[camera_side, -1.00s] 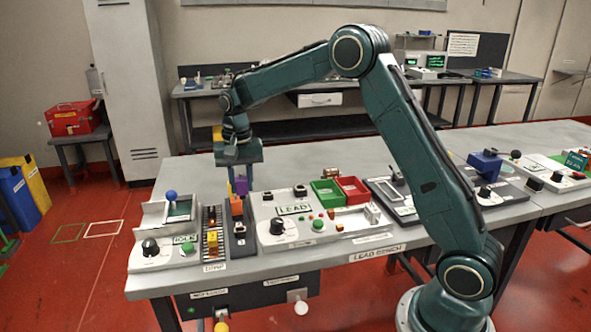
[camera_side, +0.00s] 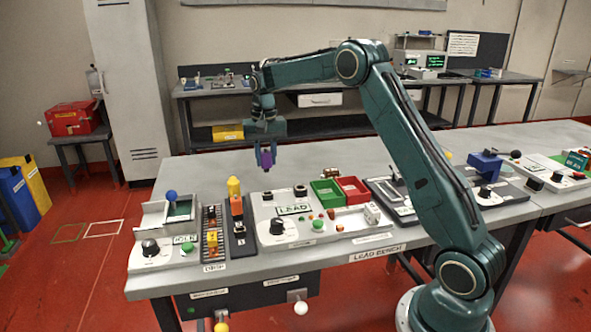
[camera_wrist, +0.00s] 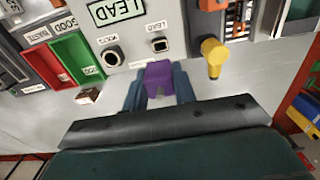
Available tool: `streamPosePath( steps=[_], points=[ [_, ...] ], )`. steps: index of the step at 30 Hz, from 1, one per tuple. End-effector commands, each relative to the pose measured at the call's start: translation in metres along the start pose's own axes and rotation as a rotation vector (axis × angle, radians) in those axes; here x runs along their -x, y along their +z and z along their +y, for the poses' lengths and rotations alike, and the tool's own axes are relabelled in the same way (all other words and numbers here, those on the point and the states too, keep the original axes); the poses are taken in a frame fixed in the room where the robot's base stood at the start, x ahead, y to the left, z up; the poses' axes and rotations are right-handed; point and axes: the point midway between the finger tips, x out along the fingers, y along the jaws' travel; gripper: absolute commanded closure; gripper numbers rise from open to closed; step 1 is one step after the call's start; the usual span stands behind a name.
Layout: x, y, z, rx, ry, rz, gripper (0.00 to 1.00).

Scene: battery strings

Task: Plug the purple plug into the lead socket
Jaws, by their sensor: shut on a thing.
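The purple plug (camera_side: 266,159) is held between the fingers of my gripper (camera_side: 264,156), in the air above and behind the lead panel (camera_side: 335,216). In the wrist view the purple plug (camera_wrist: 159,77) sits between the two blue-grey fingers of my gripper (camera_wrist: 158,88). Just beyond it is a small square black socket (camera_wrist: 160,45) beside a "LEAD" label; it also shows in the side view (camera_side: 266,196). The plug is apart from this socket. The plug's far end is hard to make out.
A round black fitting (camera_wrist: 113,57) is left of the socket in the wrist view. A yellow upright piece (camera_wrist: 213,52) stands on its right, also seen in the side view (camera_side: 233,187). Green (camera_side: 326,193) and red (camera_side: 352,189) trays are beside the panel.

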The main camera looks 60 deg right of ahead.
Motion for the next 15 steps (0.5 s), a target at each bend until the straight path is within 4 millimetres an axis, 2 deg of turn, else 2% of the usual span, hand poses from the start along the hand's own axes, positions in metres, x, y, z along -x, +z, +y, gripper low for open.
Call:
streamPosePath(
  steps=[8, 15],
  points=[
    [-0.007, 0.000, 0.000, 0.000, 0.001, -0.001, 1.00],
    [-0.021, 0.000, 0.000, 0.000, 0.001, -0.002, 1.00]
  ],
)
